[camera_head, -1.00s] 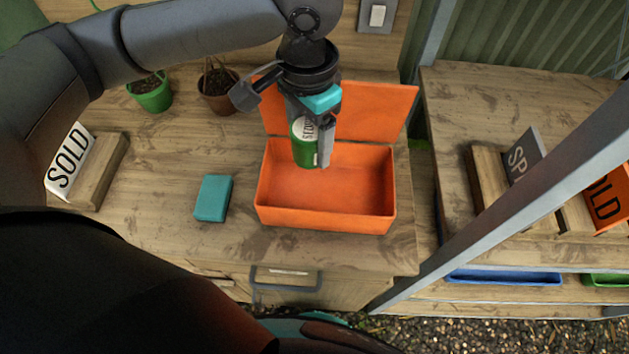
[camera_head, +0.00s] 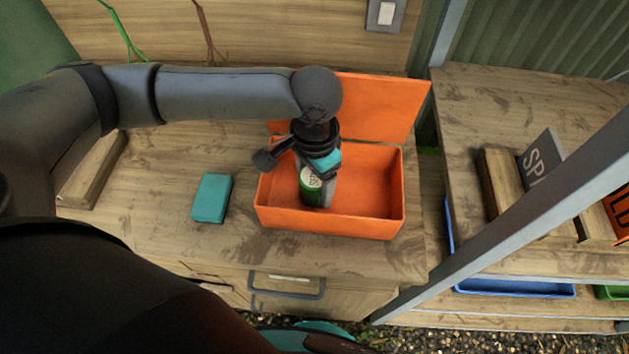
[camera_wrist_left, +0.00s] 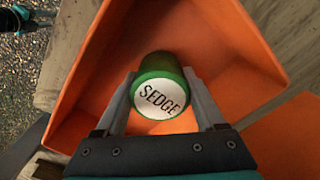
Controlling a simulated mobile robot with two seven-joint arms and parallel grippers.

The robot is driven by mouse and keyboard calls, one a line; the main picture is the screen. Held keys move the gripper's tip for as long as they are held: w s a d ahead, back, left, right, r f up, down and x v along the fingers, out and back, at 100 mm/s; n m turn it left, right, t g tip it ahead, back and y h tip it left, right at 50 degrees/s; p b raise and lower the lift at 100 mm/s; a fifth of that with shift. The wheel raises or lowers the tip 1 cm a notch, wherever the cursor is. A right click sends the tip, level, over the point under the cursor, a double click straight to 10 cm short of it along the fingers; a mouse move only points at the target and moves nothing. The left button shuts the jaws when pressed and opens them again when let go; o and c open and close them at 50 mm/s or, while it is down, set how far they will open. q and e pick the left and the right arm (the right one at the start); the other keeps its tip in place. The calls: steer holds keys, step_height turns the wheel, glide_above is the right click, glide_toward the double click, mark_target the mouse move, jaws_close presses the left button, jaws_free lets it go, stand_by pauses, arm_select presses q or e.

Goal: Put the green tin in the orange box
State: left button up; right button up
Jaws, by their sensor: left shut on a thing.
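The green tin (camera_head: 309,191) has a white label; in the left wrist view the tin (camera_wrist_left: 158,66) reads SEDGE. My left gripper (camera_head: 318,196) is shut on it, with one finger on each side. The tin is upright inside the open orange box (camera_head: 331,225), toward the box's left half. I cannot tell whether it touches the box floor. In the left wrist view the box (camera_wrist_left: 215,37) surrounds the tin and the fingers (camera_wrist_left: 160,92). The box lid stands open at the back.
A teal block (camera_head: 211,198) lies on the wooden bench left of the box. A wooden block (camera_head: 94,172) is at the far left, partly behind my arm. A grey post (camera_head: 500,190) and a second bench with signs (camera_head: 541,157) are to the right.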

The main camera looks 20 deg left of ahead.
arm_select(q)
steer(key=o, duration=1.5)
steer(key=shift+f, duration=0.1)
step_height(320, 180, up, 12)
steer(key=p, duration=0.3)
